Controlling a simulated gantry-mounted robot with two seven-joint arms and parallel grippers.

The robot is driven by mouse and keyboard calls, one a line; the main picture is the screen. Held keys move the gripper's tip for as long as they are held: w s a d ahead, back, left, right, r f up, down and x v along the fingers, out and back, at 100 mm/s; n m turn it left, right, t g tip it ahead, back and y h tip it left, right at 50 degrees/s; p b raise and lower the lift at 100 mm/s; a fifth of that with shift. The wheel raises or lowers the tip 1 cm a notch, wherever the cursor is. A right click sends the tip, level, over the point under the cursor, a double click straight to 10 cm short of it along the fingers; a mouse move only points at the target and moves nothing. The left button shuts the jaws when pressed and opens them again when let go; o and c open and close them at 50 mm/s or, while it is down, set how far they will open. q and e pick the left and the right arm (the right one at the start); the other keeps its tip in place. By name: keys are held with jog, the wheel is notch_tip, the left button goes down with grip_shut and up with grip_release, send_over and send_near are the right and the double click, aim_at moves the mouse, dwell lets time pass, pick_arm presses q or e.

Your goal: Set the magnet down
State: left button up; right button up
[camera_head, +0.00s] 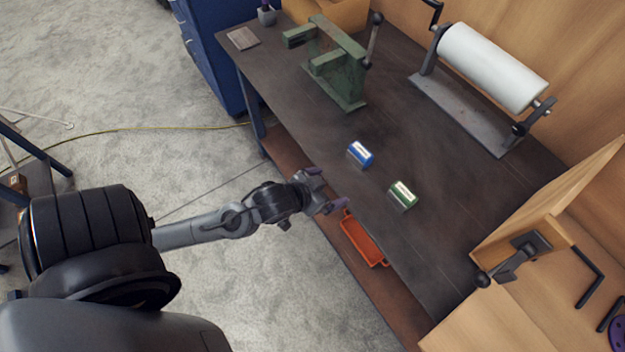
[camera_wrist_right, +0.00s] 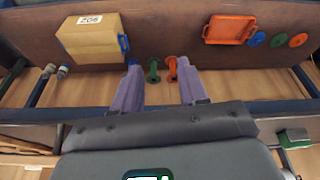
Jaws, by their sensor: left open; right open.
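Two small blocks with metal-grey sides, which may be the magnets, sit on the dark workbench (camera_head: 300,95): a blue one (camera_head: 361,154) and a green one (camera_head: 403,194). My left gripper (camera_head: 329,190) is open and empty near the bench's front edge, to the left of both blocks and apart from them. My right gripper (camera_wrist_right: 158,66) shows in the right wrist view with its two purple fingers apart and nothing held. A green-topped block (camera_wrist_right: 294,138) shows at that view's right edge; I cannot tell if it is the same green block.
An orange tray (camera_head: 363,238) lies on the lower shelf. In the right wrist view are a cardboard box (camera_wrist_right: 88,42), a green spool (camera_wrist_right: 153,70) and an orange spool (camera_wrist_right: 172,68).

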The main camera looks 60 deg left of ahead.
pick_arm(q)
jog(key=s+d+f+g, duration=0.3)
jog(key=s+d, duration=0.1)
jog(key=s, duration=0.1)
jog(key=shift+s+m+h, duration=0.2)
jog(key=shift+m+h, duration=0.1)
jog(key=shift+m, duration=0.1)
jog(key=s+d+g, duration=0.1)
jog(key=s+d+m+g, duration=0.1)
jog(key=s, duration=0.1)
jog(key=s+d+g, duration=0.1)
jog(key=s, duration=0.1)
jog(key=shift+s+d+f+h, duration=0.1)
jog(key=shift+f+h, duration=0.2)
jog(key=shift+f, duration=0.1)
jog(key=c, duration=0.4)
jog(key=shift+s+d+m+g, duration=0.15)
jog(key=shift+s+m+g, duration=0.15)
jog(key=shift+s, duration=0.05)
